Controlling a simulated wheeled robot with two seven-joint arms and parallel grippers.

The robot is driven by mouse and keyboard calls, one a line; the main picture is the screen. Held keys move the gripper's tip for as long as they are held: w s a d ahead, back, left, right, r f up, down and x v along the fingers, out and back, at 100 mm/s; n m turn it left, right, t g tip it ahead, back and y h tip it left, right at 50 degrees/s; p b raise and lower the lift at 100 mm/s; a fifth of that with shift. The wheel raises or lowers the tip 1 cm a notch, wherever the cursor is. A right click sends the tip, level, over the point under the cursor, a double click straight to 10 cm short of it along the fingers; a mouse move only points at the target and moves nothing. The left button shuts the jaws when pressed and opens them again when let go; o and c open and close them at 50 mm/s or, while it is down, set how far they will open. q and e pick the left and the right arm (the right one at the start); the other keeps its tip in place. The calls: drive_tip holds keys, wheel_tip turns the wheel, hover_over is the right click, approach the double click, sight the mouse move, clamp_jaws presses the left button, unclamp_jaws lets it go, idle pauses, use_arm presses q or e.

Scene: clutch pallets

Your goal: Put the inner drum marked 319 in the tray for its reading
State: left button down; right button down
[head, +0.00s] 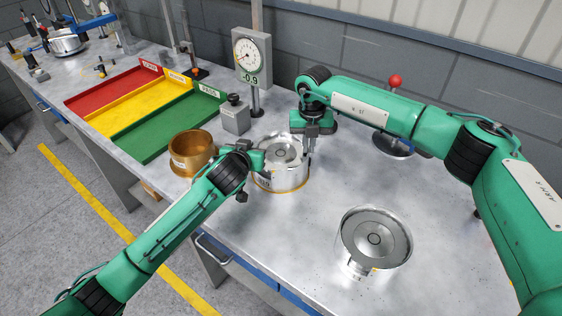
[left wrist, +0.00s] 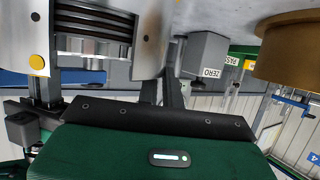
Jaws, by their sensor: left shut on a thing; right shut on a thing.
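A silver drum (head: 283,178) stands on the bench below the gauge, with a round recessed top and a yellowish ring at its base. A label on its side is too small to read. My left gripper (head: 263,161) is shut on its left side, and my right gripper (head: 311,151) is shut on its far right rim. In the left wrist view the silver drum (left wrist: 152,22) fills the upper left. The gauge (head: 250,58) reads -0.9. The tray has red (head: 105,87), yellow (head: 120,108) and green (head: 165,125) sections; the green label reads PASS.
A brass-coloured drum (head: 190,152) stands left of my left gripper. A second silver drum (head: 374,243) stands at the front right. A grey ZERO block (head: 236,117) sits between tray and gauge. A red-knobbed stand (head: 394,82) is behind my right arm. Bare bench lies between the silver drums.

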use_arm(q)
drive_tip(key=shift+s+f, duration=0.1)
drive_tip(key=shift+f, duration=0.25)
use_arm(e)
drive_tip(key=shift+w+d, duration=0.15)
drive_tip(key=shift+d, duration=0.05)
use_arm(q)
drive_tip(key=shift+r, duration=0.25)
use_arm(e)
drive_tip(key=shift+w+r, duration=0.1)
drive_tip(key=shift+r, duration=0.15)
use_arm(q)
drive_tip(key=shift+r, duration=0.1)
use_arm(e)
drive_tip(key=shift+a+r, duration=0.1)
